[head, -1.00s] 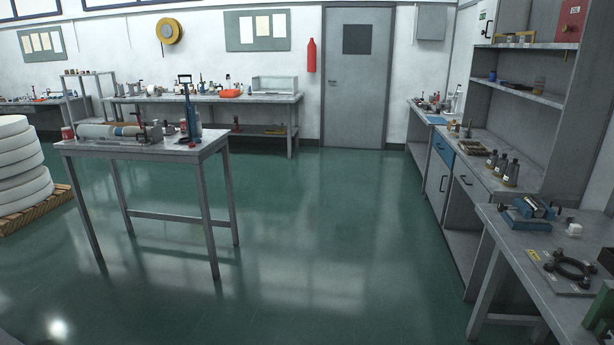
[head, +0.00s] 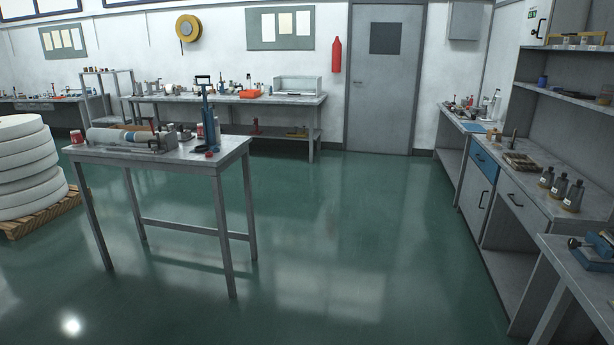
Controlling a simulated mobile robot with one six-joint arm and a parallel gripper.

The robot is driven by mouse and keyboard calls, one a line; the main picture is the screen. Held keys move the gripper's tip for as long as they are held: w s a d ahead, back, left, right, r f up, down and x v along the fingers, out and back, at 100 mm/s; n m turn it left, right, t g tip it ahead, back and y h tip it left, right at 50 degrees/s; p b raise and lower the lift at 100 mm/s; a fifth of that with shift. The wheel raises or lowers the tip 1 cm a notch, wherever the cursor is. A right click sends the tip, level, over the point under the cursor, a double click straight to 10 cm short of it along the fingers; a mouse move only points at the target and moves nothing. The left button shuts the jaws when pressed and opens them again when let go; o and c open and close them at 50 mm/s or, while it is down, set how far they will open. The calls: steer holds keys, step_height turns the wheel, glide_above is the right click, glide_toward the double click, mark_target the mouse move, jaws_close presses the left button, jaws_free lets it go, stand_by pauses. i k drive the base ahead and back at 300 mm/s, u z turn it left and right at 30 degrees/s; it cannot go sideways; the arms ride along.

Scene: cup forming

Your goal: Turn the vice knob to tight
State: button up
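A blue and grey device that looks like a small vice (head: 592,252) sits on the grey bench at the lower right, cut off by the picture's right edge. Its knob cannot be made out at this size, so I cannot tell whether it is loose or tight. My gripper is not in view.
A grey table (head: 168,157) with tools stands at left centre, beside stacked white discs (head: 28,175) on a wooden pallet (head: 45,212). A workbench (head: 285,99) lines the back wall. Cabinets (head: 478,195) line the right. The green floor (head: 345,235) between is clear.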

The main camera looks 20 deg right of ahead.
mark_target(573, 244)
steer(key=i, duration=1.8)
steer(key=z, duration=0.6)
steer(key=i, duration=0.7)
steer(key=z, duration=1.05)
steer(key=i, duration=1)
steer(key=z, duration=0.55)
